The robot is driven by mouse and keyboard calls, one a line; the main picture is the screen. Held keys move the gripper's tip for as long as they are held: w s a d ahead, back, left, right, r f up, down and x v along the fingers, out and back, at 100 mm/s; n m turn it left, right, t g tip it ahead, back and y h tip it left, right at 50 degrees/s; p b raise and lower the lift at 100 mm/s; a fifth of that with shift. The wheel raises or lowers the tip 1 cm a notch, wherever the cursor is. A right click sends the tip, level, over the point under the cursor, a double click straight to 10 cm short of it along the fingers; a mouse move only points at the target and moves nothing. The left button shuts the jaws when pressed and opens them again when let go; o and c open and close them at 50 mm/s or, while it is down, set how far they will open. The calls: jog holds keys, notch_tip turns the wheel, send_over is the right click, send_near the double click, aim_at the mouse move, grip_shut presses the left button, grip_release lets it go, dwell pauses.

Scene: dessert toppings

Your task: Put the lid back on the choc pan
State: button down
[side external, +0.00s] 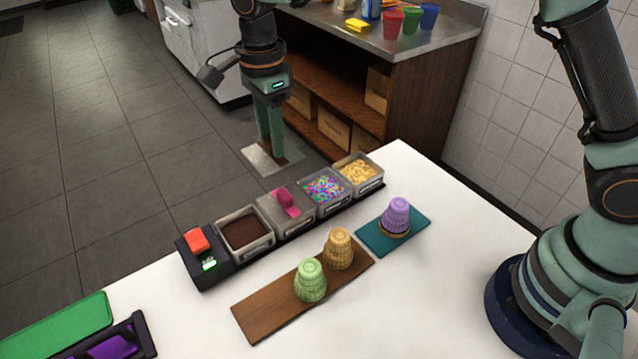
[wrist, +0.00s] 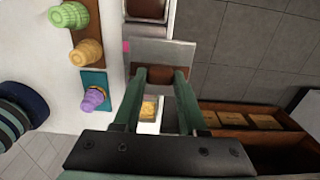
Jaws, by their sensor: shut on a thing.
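The choc pan (side external: 246,232) is a grey metal pan filled with brown topping and open on top. It stands near the left end of the pan row in the side external view. My gripper (side external: 277,160) is shut on a flat grey lid (side external: 258,158) with a brown handle, held raised beyond the row. In the wrist view the brown handle sits between the fingertips (wrist: 161,75), and the lid (wrist: 152,50) hides part of the row. Part of the brown pan (wrist: 147,9) shows past the lid at the top.
Beside the choc pan are a pan with a pink handle (side external: 287,203), a rainbow sprinkle pan (side external: 323,189) and a yellow topping pan (side external: 358,172). A black unit with a red top (side external: 197,240) stands left. Cups stand on a brown board (side external: 262,311) and teal board (side external: 411,239).

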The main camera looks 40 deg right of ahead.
jog(key=s+a+f, duration=0.3)
jog(key=a, duration=0.6)
jog(key=shift+s+a+f, duration=0.1)
jog(key=shift+f, duration=1.3)
jog(key=shift+s+f, duration=0.1)
jog(key=shift+f, duration=1.25)
jog(key=shift+f, duration=0.45)
grip_release()
notch_tip(320, 180, up, 7)
dwell(1.3)
